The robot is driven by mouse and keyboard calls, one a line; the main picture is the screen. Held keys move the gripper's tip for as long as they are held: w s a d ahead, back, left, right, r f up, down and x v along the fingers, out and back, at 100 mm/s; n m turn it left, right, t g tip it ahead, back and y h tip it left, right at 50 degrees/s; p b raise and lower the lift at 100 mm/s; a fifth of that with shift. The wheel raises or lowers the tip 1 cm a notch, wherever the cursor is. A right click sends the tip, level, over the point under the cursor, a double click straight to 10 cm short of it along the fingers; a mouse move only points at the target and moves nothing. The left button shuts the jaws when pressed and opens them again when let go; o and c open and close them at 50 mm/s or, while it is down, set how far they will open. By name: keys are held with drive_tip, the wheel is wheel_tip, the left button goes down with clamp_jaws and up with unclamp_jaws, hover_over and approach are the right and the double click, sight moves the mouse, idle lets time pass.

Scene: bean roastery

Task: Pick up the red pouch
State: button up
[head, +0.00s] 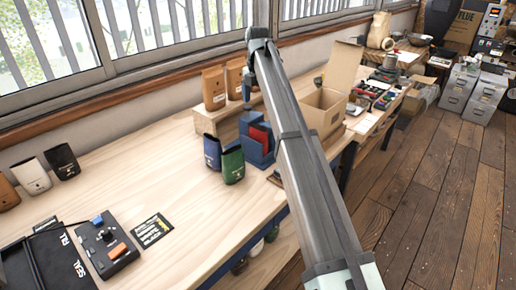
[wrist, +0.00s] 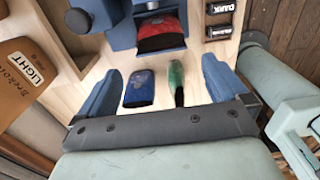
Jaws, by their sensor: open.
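The red pouch (head: 259,137) sits in a blue holder (head: 257,157) on the wooden bench, partly hidden by the holder. In the wrist view the red pouch (wrist: 162,36) shows ahead of my gripper, between the holder's blue parts (wrist: 140,53). My gripper (wrist: 162,70) is open and empty, its two blue fingers spread wide. It points toward the holder and is apart from the red pouch. A navy pouch (head: 212,152) and a green pouch (head: 233,165) stand just in front of the holder. In the wrist view the navy (wrist: 139,89) and green (wrist: 177,82) pouches appear between the fingers.
Brown pouches (head: 213,88) stand on a wooden riser behind the holder. An open cardboard box (head: 322,108) is to the right. A black control box (head: 107,245) and several other pouches are at the left. Dark-labelled small items (wrist: 218,32) lie beside the holder. The bench middle is clear.

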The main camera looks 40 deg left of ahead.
sight(258, 133)
wheel_tip(258, 133, down, 14)
drive_tip(key=shift+r, duration=0.1)
idle(0.7)
drive_tip(key=shift+c, duration=0.2)
drive_tip(key=shift+r, duration=0.1)
drive_tip(key=c, duration=1)
